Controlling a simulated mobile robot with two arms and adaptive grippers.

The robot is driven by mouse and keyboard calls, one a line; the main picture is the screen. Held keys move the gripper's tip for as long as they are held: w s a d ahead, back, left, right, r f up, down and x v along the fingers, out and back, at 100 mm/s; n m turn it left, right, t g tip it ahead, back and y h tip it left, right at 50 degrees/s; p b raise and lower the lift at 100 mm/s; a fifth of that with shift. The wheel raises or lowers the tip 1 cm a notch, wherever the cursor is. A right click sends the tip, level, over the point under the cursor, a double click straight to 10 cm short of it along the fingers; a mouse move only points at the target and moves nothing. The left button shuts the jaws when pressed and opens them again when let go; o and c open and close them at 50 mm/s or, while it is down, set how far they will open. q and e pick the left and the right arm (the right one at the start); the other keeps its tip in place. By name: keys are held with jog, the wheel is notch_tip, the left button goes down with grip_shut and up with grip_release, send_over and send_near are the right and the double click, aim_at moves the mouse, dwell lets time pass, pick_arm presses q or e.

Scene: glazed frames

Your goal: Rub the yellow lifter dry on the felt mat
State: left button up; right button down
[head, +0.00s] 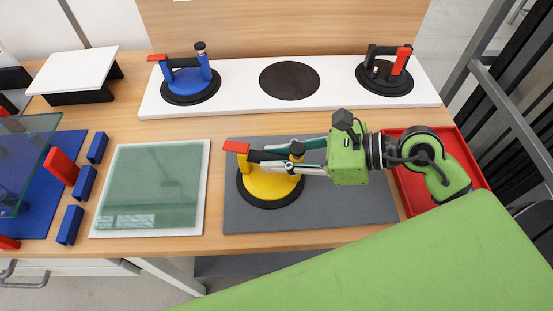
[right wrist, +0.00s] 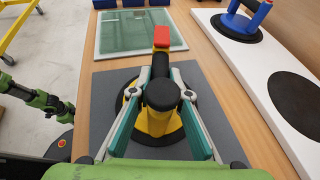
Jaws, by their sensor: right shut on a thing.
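The yellow lifter (head: 270,188) has a yellow body, a black handle, a red lever and a round black pad. It stands upright on the left part of the grey felt mat (head: 345,205), its pad apparently resting flat on it. My right gripper (head: 262,160) reaches in from the right and is shut on the lifter's handle. In the right wrist view its fingers (right wrist: 160,84) lie along both sides of the black handle, and the red lever tip (right wrist: 161,37) shows beyond them.
A glass pane (head: 155,185) lies on a white pad left of the mat. The white board (head: 240,95) behind holds a blue lifter (head: 187,82), a bare black disc (head: 289,81) and a black lifter (head: 385,80). A red tray (head: 411,194) is at the right.

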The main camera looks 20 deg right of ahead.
dwell(0.3)
jog(key=shift+r+p, duration=2.25)
jog(key=shift+r, duration=0.9)
